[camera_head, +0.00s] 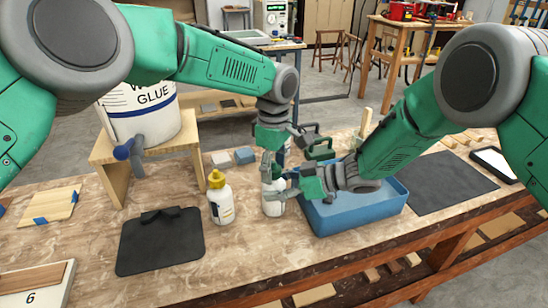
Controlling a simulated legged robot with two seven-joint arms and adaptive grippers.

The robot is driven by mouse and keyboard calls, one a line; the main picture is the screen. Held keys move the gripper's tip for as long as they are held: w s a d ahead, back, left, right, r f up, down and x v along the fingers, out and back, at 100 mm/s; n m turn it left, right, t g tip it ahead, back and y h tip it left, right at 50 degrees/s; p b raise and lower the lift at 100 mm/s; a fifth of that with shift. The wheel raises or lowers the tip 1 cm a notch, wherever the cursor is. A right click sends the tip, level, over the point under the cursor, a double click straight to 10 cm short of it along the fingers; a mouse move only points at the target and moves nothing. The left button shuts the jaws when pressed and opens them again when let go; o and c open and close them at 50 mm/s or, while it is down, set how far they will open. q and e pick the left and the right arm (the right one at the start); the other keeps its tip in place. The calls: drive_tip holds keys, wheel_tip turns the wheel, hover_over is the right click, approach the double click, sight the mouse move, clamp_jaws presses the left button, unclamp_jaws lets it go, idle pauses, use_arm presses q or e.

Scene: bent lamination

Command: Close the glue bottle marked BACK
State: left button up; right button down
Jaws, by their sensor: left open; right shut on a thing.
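A white glue bottle (273,206) stands upright on the bench beside the blue bin, its top hidden among my grippers. My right gripper (283,186) reaches in from the right and is shut on this bottle's upper part. My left gripper (268,162) is open and points down at the bottle's top; whether it touches is unclear. A second white bottle (221,203) with a yellow cap stands upright to the left, apart from both grippers. No BACK marking is readable on either bottle, and I cannot see a cap on the held one.
A blue bin (355,216) stands right of the held bottle. A black clipboard-like board (160,242) lies at front left. A large glue bucket (150,118) sits on a wooden stand (112,178). A dark mat (440,182) lies at right. Front-centre bench is clear.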

use_arm(q)
drive_tip(key=shift+f, duration=0.1)
clamp_jaws()
idle(0.3)
